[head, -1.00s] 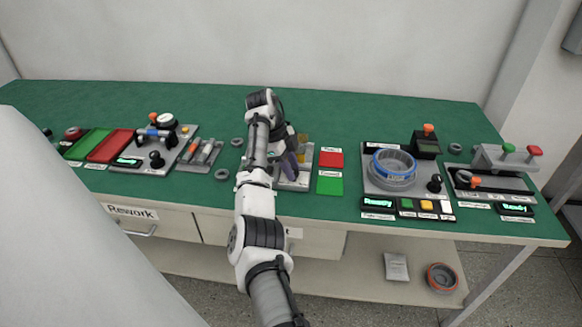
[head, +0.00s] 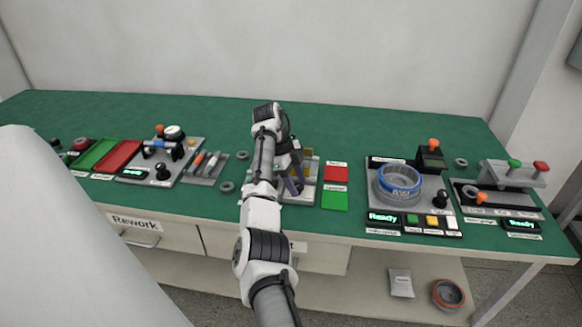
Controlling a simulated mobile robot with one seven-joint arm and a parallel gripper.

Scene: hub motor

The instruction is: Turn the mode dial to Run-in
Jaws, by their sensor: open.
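Small black knobs stand on two stations: one knob (head: 441,198) at the front right of the station with the blue-banded grey ring (head: 399,183), another knob (head: 162,172) on the left station. Their labels are too small to read, so I cannot tell which is the mode dial or where it points. My gripper (head: 296,182) is open, fingers down, over the grey fixture in the middle of the bench. It is well apart from both knobs. My arm hides part of that fixture.
A red pad (head: 335,174) and a green pad (head: 334,200) lie right of my gripper. The far-right station (head: 512,174) has green and red knobs. Ready displays (head: 383,217) line the front edge. The back of the green bench (head: 330,120) is clear.

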